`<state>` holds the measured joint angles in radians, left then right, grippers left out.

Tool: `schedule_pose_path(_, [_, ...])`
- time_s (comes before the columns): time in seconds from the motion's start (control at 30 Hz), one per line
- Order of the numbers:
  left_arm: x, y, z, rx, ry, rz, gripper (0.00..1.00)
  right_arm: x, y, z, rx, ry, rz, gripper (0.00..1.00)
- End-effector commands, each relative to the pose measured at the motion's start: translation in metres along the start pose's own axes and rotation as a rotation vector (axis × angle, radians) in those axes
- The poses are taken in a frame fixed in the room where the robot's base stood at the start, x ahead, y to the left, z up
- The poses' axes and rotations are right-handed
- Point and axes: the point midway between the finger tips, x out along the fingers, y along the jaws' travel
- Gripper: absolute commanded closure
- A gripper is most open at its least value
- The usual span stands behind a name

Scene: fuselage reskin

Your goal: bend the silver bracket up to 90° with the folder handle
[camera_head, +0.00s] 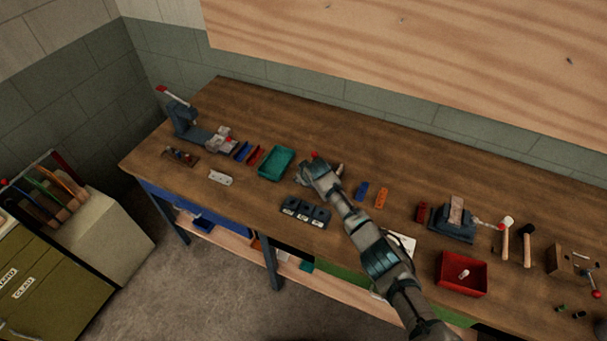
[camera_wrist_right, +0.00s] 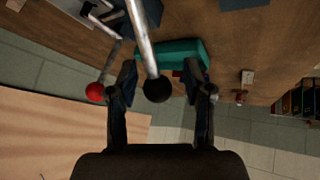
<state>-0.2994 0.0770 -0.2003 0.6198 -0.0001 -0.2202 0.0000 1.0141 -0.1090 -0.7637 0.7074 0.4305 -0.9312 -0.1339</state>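My right gripper (camera_head: 313,168) is over the middle of the bench in the head view and covers most of the tool under it. In the right wrist view its two dark fingers (camera_wrist_right: 163,85) stand apart. Between them is a black ball knob (camera_wrist_right: 157,90) on the end of a grey metal rod (camera_wrist_right: 142,38), with gaps on both sides. A red ball knob (camera_wrist_right: 95,92) on a thinner rod is left of the fingers. Which rod is the folder handle I cannot tell. I cannot make out the silver bracket or its bend angle. My left gripper is not in view.
A green tray (camera_head: 277,163) stands just left of the gripper and also shows behind the fingers in the wrist view (camera_wrist_right: 180,52). A pale plate with holes (camera_head: 220,177) lies farther left. A dark block (camera_head: 304,213) is in front. A red bin (camera_head: 461,274) stands right.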

Motion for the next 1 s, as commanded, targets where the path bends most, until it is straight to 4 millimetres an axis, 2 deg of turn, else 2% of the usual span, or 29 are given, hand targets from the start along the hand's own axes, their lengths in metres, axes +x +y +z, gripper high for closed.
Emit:
schedule_pose_path(0.3, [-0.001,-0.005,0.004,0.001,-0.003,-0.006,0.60,-0.002,0.002,0.000,0.000,0.001,0.002,0.48])
schedule_pose_path(0.47, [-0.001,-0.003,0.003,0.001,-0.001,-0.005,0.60,-0.012,0.002,0.000,0.000,0.002,0.000,0.48])
schedule_pose_path(0.57, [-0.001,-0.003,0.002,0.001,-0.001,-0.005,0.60,-0.025,0.002,-0.001,-0.001,0.003,0.002,0.48])
schedule_pose_path(1.0, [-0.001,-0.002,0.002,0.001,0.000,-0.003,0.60,-0.102,0.000,-0.002,-0.001,0.001,0.001,0.48])
